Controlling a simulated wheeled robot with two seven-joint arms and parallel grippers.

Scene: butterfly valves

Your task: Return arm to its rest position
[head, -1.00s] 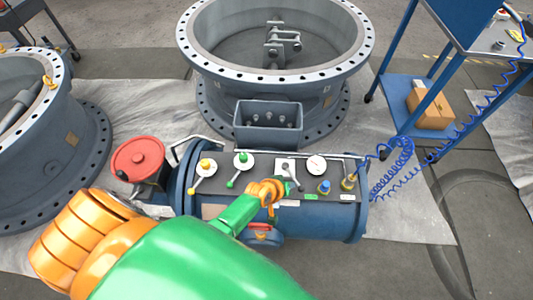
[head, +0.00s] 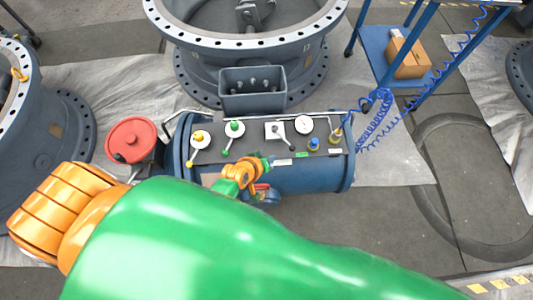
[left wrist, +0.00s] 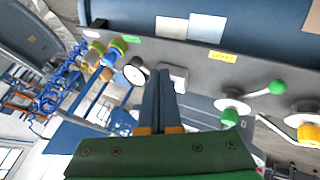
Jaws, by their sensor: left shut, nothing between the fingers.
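My left gripper (head: 266,162) is shut and empty, at the near edge of the control panel (head: 208,156) on the blue cylinder. Its orange and green wrist and large green arm fill the lower picture. In the left wrist view the closed dark fingers (left wrist: 159,85) overlap the panel near the round gauge (left wrist: 136,70). I cannot tell whether they touch it. The panel carries a yellow-knobbed lever (head: 199,138), a green-knobbed lever (head: 234,129), a grey lever on a white plate (head: 276,132), the gauge and a blue knob (head: 314,144). My right gripper is not in view.
A red handwheel (head: 135,139) stands left of the panel. A grey box (head: 252,101) and a large flanged valve ring (head: 245,46) are behind it. A coiled blue hose (head: 375,120) runs from its right end to a blue cart (head: 374,48) with a carton (head: 408,58).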

